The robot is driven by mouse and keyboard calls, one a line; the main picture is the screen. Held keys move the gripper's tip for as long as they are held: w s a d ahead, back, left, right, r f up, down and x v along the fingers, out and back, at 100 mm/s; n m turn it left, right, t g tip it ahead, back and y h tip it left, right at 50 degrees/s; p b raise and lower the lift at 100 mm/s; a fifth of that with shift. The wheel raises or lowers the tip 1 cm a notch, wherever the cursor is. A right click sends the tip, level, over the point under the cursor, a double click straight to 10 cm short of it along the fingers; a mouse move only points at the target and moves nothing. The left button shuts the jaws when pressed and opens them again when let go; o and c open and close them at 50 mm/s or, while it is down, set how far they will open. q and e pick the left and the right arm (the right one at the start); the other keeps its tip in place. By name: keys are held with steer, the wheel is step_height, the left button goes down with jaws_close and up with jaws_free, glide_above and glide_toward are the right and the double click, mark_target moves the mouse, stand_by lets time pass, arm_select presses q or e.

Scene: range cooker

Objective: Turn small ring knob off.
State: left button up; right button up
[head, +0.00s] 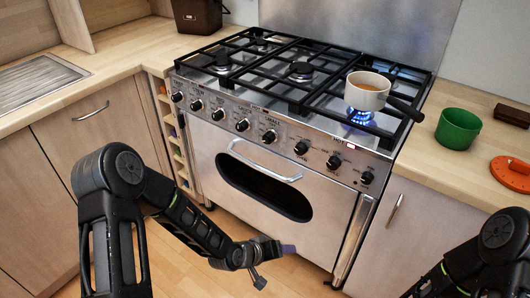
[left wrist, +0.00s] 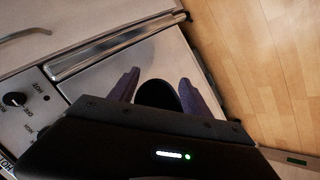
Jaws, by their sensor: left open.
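A row of several black knobs runs along the steel front panel of the range cooker (head: 285,140). The rightmost knobs are at the right end of the panel (head: 367,177). A blue flame (head: 360,117) burns under a white pot (head: 367,91) on the front right burner. My left gripper (head: 280,249) is open and empty, low in front of the oven door and below the knobs. In the left wrist view, its purple fingers (left wrist: 158,88) are apart, and one black knob (left wrist: 15,99) shows at the left.
The oven door handle (head: 265,162) sticks out below the panel. A green bowl (head: 458,129), a brown block (head: 512,116) and an orange lid (head: 511,172) sit on the right counter. A toaster-like box (head: 197,16) stands at the back left. The floor before the oven is clear.

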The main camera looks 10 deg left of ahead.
arm_select(q)
steer(key=w+a+r+t+b, duration=0.2)
steer(key=w+a+t+b, duration=0.15)
steer(key=w, duration=0.65)
steer(key=t+h+b, duration=0.1)
steer(key=t+b, duration=0.5)
glide_toward(265, 140)
steer(key=shift+w+d+n, duration=0.15)
steer(key=shift+w, duration=0.45)
steer(key=shift+w+d+n, duration=0.15)
steer(key=shift+w, duration=0.4)
arm_select(e)
step_height(265, 140, down, 12)
arm_select(q)
steer(key=shift+w, duration=0.1)
steer(key=x, duration=0.7)
steer(key=shift+w+d, duration=0.25)
steer(key=shift+w, duration=0.05)
arm_select(e)
steer(key=shift+f, duration=0.25)
arm_select(q)
steer(key=shift+c, duration=0.6)
